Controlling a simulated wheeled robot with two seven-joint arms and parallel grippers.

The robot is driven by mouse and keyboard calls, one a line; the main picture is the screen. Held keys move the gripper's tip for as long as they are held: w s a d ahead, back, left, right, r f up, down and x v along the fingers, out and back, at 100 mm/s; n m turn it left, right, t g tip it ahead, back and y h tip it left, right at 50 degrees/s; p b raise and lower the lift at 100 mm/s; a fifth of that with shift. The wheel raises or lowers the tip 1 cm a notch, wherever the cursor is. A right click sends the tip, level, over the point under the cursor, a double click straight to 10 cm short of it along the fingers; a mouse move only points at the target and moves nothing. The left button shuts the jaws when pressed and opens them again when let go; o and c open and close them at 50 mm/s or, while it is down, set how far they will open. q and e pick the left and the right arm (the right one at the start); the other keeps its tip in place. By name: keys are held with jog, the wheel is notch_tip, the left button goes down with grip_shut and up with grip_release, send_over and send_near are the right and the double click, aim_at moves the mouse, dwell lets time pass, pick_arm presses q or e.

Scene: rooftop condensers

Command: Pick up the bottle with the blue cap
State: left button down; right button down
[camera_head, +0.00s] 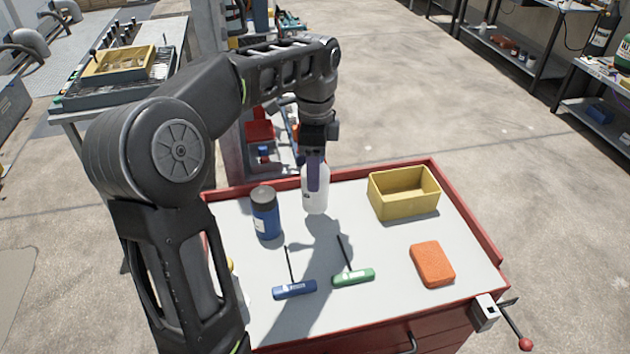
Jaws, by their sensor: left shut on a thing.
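A white bottle (315,198) is upright at the back of the cart top, left of the yellow bin. My left gripper (314,172) points down from above and is shut on its upper part. The gripper covers the top of the bottle, so I cannot make out the cap's colour. A shadow lies on the grey top just in front of the bottle; I cannot tell whether its base touches the surface. My right gripper is not in view.
A blue jar with a dark lid (266,215) stands left of the bottle. A blue-handled tool (294,290), a green-handled tool (353,277), an orange block (432,264) and a yellow bin (404,205) share the red-rimmed cart (470,215). A vise handle (514,322) sticks out front right.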

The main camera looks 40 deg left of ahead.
pick_arm(q)
notch_tip(320, 180, up, 6)
jog(key=p, duration=0.4)
dwell(0.4)
